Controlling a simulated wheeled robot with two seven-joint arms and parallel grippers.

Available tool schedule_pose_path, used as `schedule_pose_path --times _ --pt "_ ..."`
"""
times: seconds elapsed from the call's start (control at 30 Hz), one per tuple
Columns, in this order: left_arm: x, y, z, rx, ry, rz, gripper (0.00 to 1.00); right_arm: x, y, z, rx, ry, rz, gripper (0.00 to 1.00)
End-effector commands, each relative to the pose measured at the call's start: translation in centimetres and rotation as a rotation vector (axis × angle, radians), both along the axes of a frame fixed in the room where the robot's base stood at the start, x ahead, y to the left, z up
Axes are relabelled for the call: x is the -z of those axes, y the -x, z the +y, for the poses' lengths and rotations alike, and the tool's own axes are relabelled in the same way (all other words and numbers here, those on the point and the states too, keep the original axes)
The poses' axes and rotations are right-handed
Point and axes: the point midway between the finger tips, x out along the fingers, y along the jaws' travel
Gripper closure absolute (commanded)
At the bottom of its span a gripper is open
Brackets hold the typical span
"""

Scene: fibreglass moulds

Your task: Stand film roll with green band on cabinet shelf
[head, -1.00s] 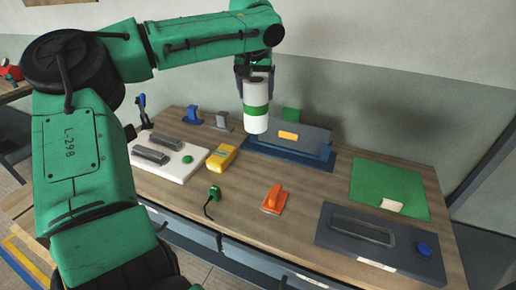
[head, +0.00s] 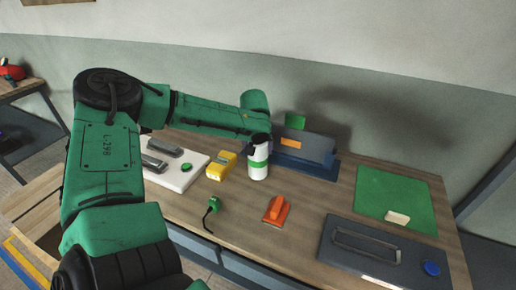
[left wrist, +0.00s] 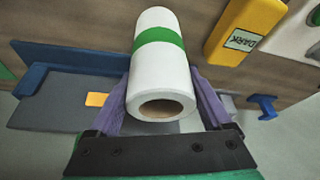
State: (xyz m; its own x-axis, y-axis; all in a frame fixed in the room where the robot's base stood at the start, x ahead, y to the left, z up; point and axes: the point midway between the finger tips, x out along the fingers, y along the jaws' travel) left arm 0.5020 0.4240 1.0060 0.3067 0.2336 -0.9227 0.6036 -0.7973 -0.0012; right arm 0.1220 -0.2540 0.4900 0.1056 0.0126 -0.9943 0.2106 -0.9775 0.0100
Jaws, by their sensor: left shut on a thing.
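The white film roll with a green band (head: 258,172) is upright in my left gripper (head: 259,143), low over the workbench (head: 310,210), in front of the blue tray. I cannot tell whether its lower end touches the bench. In the left wrist view the film roll (left wrist: 162,75) sits between the two purple fingers of my left gripper (left wrist: 163,100), its hollow brown core facing the camera. The fingers close on its sides. I cannot make out a cabinet shelf for certain. My right gripper is not in view.
A yellow meter (head: 221,166) stands just left of the roll and an orange tool (head: 276,210) in front. A grey block on a blue tray (head: 320,169) is behind right. A green mat (head: 380,190) and a dark panel (head: 360,265) lie right. Bare wood lies between.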

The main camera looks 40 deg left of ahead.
Motion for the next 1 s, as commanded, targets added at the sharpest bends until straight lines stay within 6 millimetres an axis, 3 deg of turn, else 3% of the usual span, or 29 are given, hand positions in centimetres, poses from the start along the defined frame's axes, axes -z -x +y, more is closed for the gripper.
schedule_pose_path --times 0.23,0.27,0.3,0.67,1.0 --pt "0.5 -0.1 0.0 0.000 -0.001 -0.005 1.00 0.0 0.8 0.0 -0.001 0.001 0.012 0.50" --pt "0.6 0.0 0.0 -0.001 0.000 -0.002 0.09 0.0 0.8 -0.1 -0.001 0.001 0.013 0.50" --pt "0.6 0.0 0.0 -0.001 0.000 -0.002 0.00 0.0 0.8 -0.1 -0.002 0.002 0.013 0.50" --pt "-0.3 0.2 -0.2 -0.001 0.002 -0.004 0.00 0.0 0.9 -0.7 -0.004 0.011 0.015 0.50" --pt "-6.3 2.1 -1.8 0.000 0.001 -0.009 0.00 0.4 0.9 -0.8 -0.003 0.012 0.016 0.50"
